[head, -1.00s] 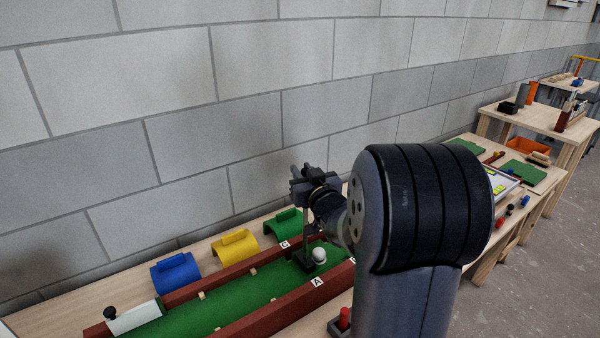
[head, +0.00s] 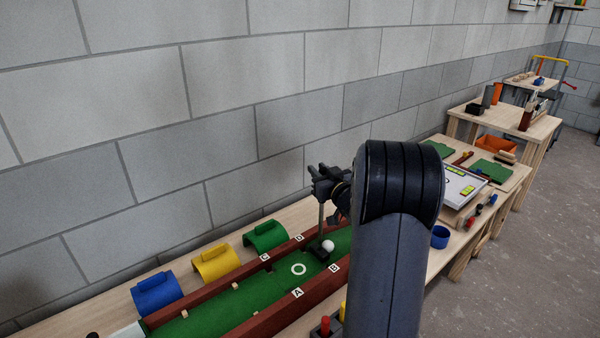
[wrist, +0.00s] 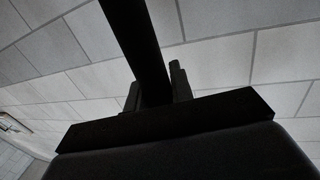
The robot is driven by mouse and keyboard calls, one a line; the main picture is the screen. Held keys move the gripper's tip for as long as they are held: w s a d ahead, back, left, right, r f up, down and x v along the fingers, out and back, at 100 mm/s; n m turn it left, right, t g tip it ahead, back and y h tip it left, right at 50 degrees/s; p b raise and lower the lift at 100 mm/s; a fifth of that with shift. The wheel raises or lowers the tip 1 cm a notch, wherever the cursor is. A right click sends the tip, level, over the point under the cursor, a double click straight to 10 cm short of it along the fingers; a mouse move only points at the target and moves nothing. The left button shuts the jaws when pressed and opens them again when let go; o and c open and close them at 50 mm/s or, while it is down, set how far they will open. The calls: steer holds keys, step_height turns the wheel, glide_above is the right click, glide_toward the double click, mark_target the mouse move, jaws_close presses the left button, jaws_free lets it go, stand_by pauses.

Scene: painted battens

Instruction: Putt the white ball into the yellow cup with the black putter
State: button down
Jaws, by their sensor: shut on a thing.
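The white ball (head: 328,245) lies on the green lane (head: 250,291), close to the black putter's head (head: 319,254). I cannot tell whether they touch. My gripper (head: 324,181) is above the lane, shut on the top of the putter (head: 321,218), whose shaft hangs down nearly upright. The wrist view shows the dark shaft (wrist: 137,35) between my gripper's jaws (wrist: 157,92). A yellow arched piece (head: 216,264) stands on the table between a blue one and a green one. I cannot make out a clear yellow cup.
Dark red battens (head: 213,263) border the lane, with letter tags on them. A white ring (head: 298,269) marks the lane left of the ball. The blue arch (head: 157,294) and green arch (head: 265,236) stand behind. A blue cup (head: 440,237) is at right.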

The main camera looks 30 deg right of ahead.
steer(key=w+d+p, duration=0.2)
steer(key=d+p, duration=0.1)
steer(key=d, duration=0.6)
steer(key=w+d+p, duration=0.1)
steer(key=d+p, duration=0.3)
steer(key=d, duration=0.6)
steer(key=shift+w+f, duration=0.15)
steer(key=shift+w, duration=0.25)
step_height(320, 180, up, 12)
steer(key=p, duration=0.8)
steer(key=shift+p, duration=0.35)
steer(key=shift+b, duration=0.3)
stand_by(0.9)
